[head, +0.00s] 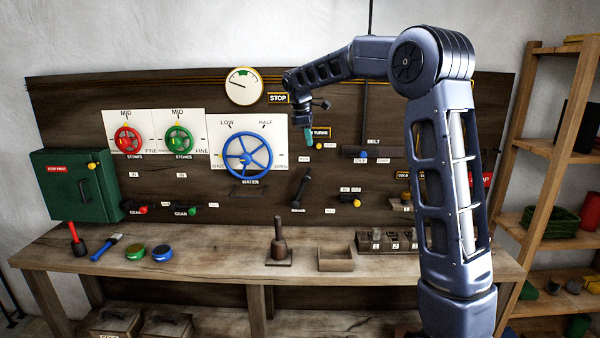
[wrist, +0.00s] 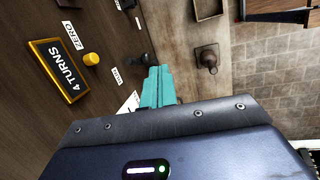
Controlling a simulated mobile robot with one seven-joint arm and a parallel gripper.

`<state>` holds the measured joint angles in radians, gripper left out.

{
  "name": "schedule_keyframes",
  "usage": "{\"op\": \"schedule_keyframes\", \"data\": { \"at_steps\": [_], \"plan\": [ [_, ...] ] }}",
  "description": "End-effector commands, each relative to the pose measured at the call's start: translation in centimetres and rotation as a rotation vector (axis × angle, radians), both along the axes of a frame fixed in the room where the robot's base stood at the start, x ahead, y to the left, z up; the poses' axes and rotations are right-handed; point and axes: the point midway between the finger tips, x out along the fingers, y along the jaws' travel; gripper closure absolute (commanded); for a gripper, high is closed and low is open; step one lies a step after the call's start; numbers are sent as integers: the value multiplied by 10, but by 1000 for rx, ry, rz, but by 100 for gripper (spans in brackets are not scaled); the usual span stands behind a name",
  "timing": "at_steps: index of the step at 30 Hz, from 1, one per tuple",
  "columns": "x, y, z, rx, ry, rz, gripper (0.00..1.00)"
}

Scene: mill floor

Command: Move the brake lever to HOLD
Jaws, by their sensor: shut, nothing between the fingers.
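A small black lever (head: 299,189) is on the dark wall board, right of the blue wheel, with small labels near it. I take it for the brake lever, but its lettering is too small to read. A black part behind the fingers in the wrist view (wrist: 143,60) looks like it, partly hidden. My gripper (head: 309,138) has teal fingers, shut and empty, in front of the board above the lever, by the 4 TURNS sign (wrist: 58,71). The fingers also show in the wrist view (wrist: 158,87). I cannot tell whether they touch anything.
The blue wheel (head: 248,157) is left of my gripper, and a yellow knob (head: 319,146) is close beside it. The bench (head: 225,262) below carries a wooden post (head: 279,238) and an open tray (head: 335,264). A shelf stands at the right.

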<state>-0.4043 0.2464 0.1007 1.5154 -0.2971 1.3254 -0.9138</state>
Motion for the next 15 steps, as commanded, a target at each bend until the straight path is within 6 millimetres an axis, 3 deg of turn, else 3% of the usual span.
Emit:
{"op": "schedule_keyframes", "data": {
  "at_steps": [6,15],
  "plan": [
    [30,49,-21,-50,41,137,100],
    [51,88,-39,-92,73,249,100]
  ]
}}
